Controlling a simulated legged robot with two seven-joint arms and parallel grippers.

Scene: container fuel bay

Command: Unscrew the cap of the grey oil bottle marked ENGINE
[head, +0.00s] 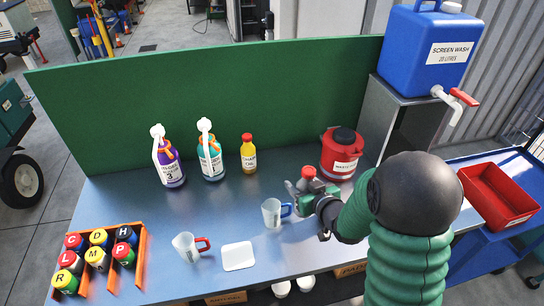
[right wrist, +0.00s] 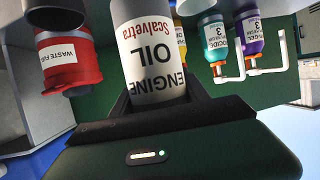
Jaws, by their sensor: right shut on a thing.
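The grey oil bottle (right wrist: 150,50) shows large in the right wrist view, with its ENGINE OIL label turned upside down there. My right gripper (right wrist: 160,100) is shut on it. In the head view my right gripper (head: 312,190) is above the right part of the bench, and a red cap (head: 308,172) shows at it. The gripper and my arm hide most of the bottle there, so I cannot tell whether its base touches the bench. My left gripper is in neither view.
Spray bottles (head: 167,165), a yellow bottle (head: 248,155), a red-handled mug (head: 187,246) and a white pad (head: 237,256) stand further left.

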